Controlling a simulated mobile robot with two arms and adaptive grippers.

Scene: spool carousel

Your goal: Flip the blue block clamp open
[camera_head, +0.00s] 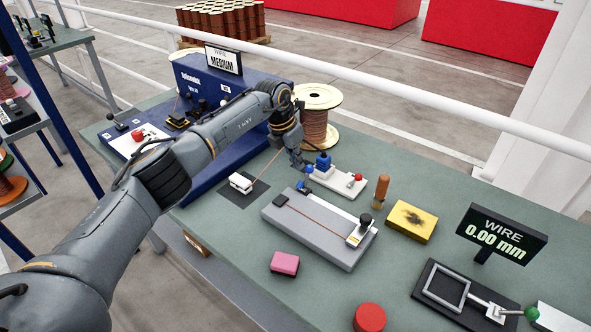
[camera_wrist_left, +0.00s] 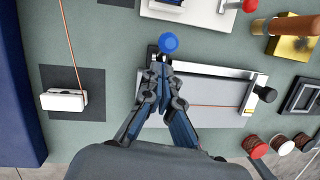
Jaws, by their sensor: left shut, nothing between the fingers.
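The grey block (camera_head: 315,232) lies on the green table with a copper wire along its top. A small blue ball knob (camera_head: 308,169) stands near its far left end; in the left wrist view this blue knob (camera_wrist_left: 168,43) is just beyond my fingertips. The dark clamp base below the knob is mostly hidden by my fingers. My left gripper (camera_head: 302,165) is shut and empty; in the left wrist view its fingertips (camera_wrist_left: 162,66) are close to the knob, and I cannot tell whether they touch it. My right gripper is not in view.
A white plate (camera_head: 335,184) with a blue block (camera_head: 323,160) and red knob is just behind. A wire spool (camera_head: 316,118) stands farther back. A white clamp (camera_head: 241,183) is left; a yellow pad (camera_head: 411,222) and pink block (camera_head: 285,263) are nearby.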

